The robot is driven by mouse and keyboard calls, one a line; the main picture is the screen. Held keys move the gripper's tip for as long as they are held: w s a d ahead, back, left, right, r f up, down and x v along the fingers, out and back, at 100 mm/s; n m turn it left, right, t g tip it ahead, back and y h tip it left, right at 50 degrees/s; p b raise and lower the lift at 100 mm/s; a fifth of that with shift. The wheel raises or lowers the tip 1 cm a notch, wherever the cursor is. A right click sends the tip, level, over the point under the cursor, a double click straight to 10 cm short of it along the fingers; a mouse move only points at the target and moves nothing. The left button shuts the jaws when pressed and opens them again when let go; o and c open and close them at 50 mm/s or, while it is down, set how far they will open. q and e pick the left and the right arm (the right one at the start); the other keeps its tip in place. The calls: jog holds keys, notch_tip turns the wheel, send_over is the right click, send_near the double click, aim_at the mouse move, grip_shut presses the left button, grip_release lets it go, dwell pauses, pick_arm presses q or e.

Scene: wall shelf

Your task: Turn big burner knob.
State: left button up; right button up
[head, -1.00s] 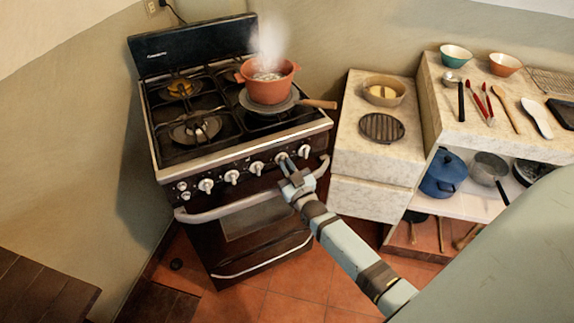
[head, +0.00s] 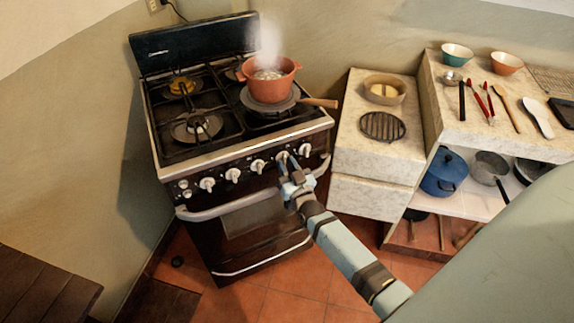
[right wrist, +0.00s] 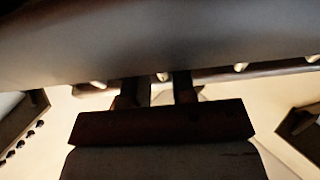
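The black stove (head: 255,213) has a row of several white knobs on its front panel. My right gripper (head: 288,160) is at the knob (head: 281,156) second from the right, its fingertips close to the panel. In the right wrist view the two fingers (right wrist: 157,92) stand apart, with a white knob (right wrist: 163,76) between and beyond them. I see gaps beside the knob, and no clear contact. The head view partly hides this knob behind the fingers. No label tells which knob is the big burner's. My left gripper is not in view.
The oven handle (head: 237,202) runs below the knobs. A stone counter (head: 372,162) adjoins the stove on the right. Floor in front is clear.

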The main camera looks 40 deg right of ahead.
jog(key=shift+o, duration=0.7)
jog(key=shift+s+f, duration=0.15)
jog(key=shift+s, duration=0.15)
jog(key=v, duration=1.3)
jog(key=shift+s, duration=0.1)
